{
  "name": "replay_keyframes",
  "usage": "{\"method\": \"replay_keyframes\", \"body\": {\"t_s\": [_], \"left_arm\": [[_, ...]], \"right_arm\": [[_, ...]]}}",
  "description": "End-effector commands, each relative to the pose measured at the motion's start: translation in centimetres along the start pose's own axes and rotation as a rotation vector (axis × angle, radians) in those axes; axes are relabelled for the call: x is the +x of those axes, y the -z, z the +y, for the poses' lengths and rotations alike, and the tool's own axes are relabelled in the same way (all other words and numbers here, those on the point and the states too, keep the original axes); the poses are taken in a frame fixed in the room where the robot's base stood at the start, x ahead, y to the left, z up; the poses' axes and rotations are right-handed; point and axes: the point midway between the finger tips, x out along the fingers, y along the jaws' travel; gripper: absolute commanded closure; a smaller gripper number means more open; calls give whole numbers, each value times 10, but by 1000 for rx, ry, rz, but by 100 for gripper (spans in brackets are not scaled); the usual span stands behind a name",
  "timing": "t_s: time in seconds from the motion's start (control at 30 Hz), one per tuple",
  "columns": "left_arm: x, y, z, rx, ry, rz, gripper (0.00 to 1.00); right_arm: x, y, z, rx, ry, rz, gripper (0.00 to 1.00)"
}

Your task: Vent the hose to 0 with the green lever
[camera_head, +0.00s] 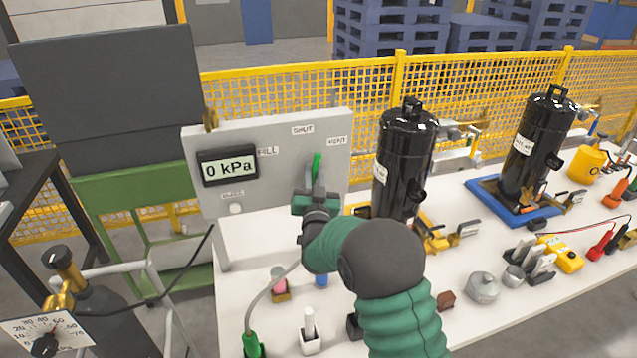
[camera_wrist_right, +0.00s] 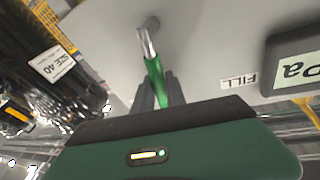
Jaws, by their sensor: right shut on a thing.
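The green lever (camera_head: 316,166) is on the front of the grey panel (camera_head: 270,190), near the label VENT and below the label SHUT. In the right wrist view the lever (camera_wrist_right: 156,80) has a metal shaft and a green grip. My right gripper (camera_head: 314,188) is shut on the green grip; its dark fingers (camera_wrist_right: 157,92) close on either side of it. The display (camera_head: 229,167) on the panel reads 0 kPa. A hose (camera_head: 268,292) with a green end rises from the table's front edge; its upper end is hidden behind my arm. My left gripper is not in view.
Two black compressors (camera_head: 402,165) (camera_head: 538,145) stand on the white table right of the panel, the farther one on a blue tray (camera_head: 483,187). Small fittings and a yellow meter (camera_head: 562,254) lie at the right. A gas bottle with a dial gauge (camera_head: 45,330) is at the lower left.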

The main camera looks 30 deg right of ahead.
Motion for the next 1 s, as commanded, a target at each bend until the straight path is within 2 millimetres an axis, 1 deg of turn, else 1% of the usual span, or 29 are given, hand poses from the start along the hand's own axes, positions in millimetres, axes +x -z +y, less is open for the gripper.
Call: {"method": "replay_keyframes", "body": {"t_s": [0.03,0.1,0.4,0.93,0.97,1.0], "left_arm": [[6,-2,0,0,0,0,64],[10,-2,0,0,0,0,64],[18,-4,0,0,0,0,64],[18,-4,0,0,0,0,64],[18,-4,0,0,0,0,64],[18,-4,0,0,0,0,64]], "right_arm": [[0,0,-2,-28,8,14,100],[-1,1,-5,-68,18,22,100],[-2,2,-13,-175,43,44,100],[-2,3,-15,-194,49,48,100],[-2,3,-15,-194,49,48,80],[-2,3,-15,-194,49,47,75]]}}
